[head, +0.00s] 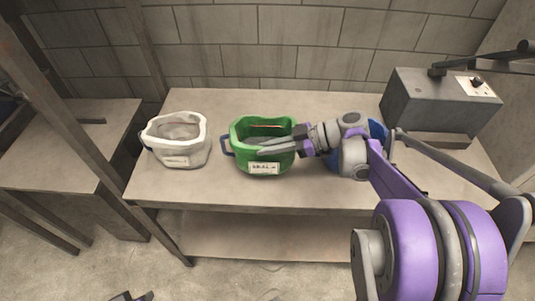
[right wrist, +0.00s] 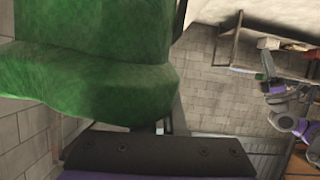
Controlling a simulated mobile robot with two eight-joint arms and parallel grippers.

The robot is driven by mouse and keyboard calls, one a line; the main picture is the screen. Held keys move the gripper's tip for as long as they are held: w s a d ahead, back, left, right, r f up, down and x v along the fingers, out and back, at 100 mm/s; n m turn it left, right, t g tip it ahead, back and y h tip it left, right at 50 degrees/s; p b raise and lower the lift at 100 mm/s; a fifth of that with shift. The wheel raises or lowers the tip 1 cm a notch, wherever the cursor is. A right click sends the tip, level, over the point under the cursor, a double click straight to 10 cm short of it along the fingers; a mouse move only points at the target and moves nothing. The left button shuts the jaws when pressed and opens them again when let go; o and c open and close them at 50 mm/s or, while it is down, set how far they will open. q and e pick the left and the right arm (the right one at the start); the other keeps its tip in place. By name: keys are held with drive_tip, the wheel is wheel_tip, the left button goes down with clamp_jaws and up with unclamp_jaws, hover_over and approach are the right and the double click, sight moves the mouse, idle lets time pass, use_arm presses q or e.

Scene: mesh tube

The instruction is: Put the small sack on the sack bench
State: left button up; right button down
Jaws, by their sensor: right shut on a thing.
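A green sack (head: 262,158) with a white label, probably reading SMALL, is on or just over a wooden bench (head: 225,190) in the head view. I cannot tell if it touches the top. My right gripper (head: 275,148) reaches in from the right and is shut on the sack's near right rim. Green cloth (right wrist: 90,70) fills the upper left of the right wrist view. My left gripper is not clearly in view. I see no sign that tells which bench is the sack bench.
A white sack (head: 178,141) stands at the bench's left. A blue sack (head: 376,130) is partly hidden behind my right arm. A grey box (head: 440,103) stands at the back right. A lower bench (head: 60,150) at the left has a bare top. A block wall is behind.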

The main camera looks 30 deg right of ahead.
drive_tip(key=shift+f, duration=1.3)
drive_tip(key=c, duration=1)
unclamp_jaws()
drive_tip(key=shift+d, duration=0.1)
drive_tip(key=v, duration=1.2)
